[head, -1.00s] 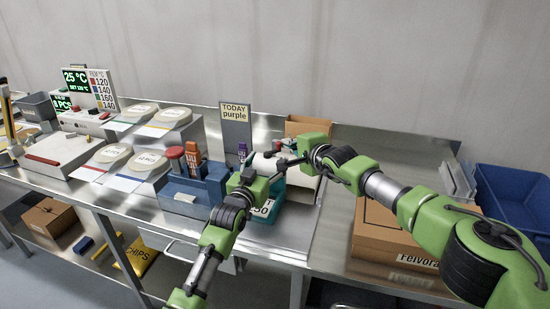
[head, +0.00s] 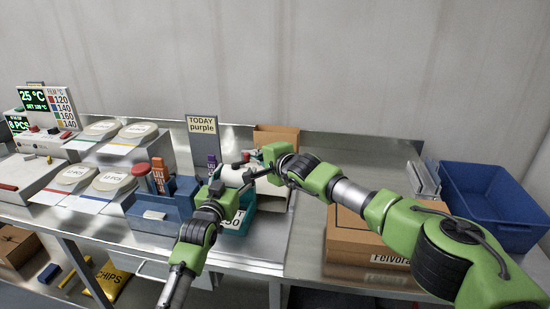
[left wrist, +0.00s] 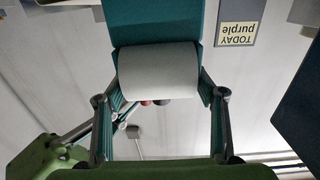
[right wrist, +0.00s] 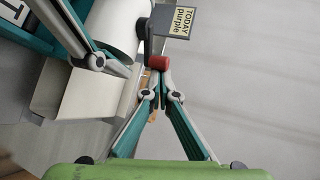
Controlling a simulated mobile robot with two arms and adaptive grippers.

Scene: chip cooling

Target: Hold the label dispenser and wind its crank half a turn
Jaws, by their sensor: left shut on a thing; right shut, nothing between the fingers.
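The label dispenser has a teal body (head: 238,224) and stands on the steel bench in the head view, partly hidden by my arms. My left gripper (left wrist: 161,90) is shut on it, with a finger on each side of the white roll (left wrist: 160,70) below the teal body in the left wrist view. The crank's red knob (right wrist: 159,62) shows in the right wrist view on a dark arm. My right gripper (right wrist: 160,90) is shut and empty, its fingertips right by the knob; I cannot tell whether they touch.
A grey sign (head: 202,138) reading "TODAY purple" stands behind the dispenser. A blue holder (head: 160,210) with markers and a red-topped stamp is to the left. A cardboard box (head: 370,235) and a blue bin (head: 495,205) are to the right.

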